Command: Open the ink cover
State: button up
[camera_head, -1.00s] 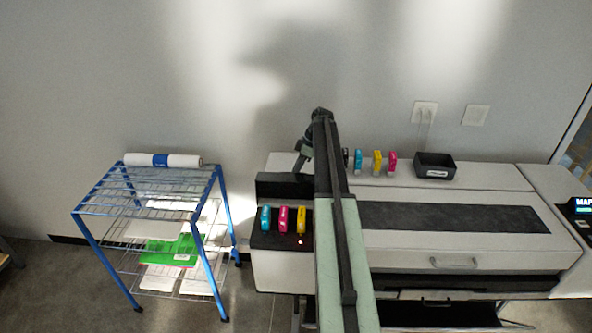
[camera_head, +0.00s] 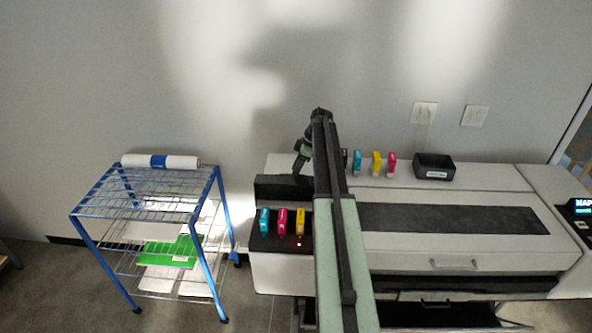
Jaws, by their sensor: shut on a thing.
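The ink cover (camera_head: 272,189) is a dark panel at the left end of the wide printer. It stands raised at the back of the ink bay (camera_head: 264,243). The bay is uncovered and shows a cyan cartridge (camera_head: 264,221), a magenta cartridge (camera_head: 283,221) and a yellow cartridge (camera_head: 300,221), with a small red light in front of them. My gripper (camera_head: 298,170) is at the top edge of the raised cover and appears shut on it. The fingertips are small and dark, so the exact contact is hard to see. My arm hides the right side of the bay.
On the printer top (camera_head: 490,180) stand several spare cartridges, including a yellow one (camera_head: 376,163), and a black bin (camera_head: 434,166). A blue wire rack (camera_head: 214,245) with a white roll (camera_head: 180,162) stands left, with a gap before the printer. The wall is close behind.

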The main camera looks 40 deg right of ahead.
jog(key=p+v, duration=0.5)
jog(key=v, duration=0.2)
jog(key=shift+d+p, duration=0.15)
jog(key=shift+p, duration=0.25)
jog(key=shift+s, duration=0.1)
